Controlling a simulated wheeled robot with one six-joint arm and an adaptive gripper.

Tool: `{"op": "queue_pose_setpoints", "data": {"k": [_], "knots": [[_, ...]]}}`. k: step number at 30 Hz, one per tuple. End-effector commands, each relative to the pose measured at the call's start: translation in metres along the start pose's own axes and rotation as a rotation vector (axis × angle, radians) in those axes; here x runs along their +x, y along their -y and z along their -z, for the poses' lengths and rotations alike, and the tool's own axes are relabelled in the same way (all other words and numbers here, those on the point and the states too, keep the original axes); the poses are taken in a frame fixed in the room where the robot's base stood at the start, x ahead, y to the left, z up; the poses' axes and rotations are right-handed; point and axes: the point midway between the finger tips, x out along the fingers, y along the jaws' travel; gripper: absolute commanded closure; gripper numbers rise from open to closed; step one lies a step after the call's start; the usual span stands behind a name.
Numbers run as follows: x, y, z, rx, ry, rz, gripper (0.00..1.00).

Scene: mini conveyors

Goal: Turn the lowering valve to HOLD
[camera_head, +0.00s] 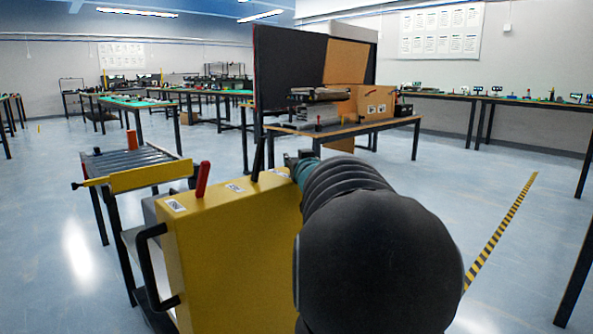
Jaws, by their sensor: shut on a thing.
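A yellow box (225,245) stands in front of me with a black bar handle (155,268) on its left end. Its top has small white labels, a red lever (202,179) standing up with a slight tilt, and a black lever (257,160) further right. My gripper (274,158) is at the black lever, mostly hidden behind my dark arm, and seems shut on that lever. The exact grip does not show. The label print is too small to read, so I cannot tell which position is HOLD. My arm covers the right part of the box.
A small roller conveyor (138,157) with a yellow side rail and an orange cylinder (131,139) stands left behind the box. A table (345,130) with a cardboard box and a dark panel stands further back. Floor is free to the left and right.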

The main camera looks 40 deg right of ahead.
Motion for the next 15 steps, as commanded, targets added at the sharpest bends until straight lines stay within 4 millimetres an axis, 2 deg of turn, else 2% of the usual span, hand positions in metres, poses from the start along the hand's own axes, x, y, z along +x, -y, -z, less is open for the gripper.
{"op": "queue_pose_setpoints", "data": {"k": [15], "knots": [[0.0003, 0.0000, 0.0008, -0.001, -0.001, -0.028, 0.99]]}}
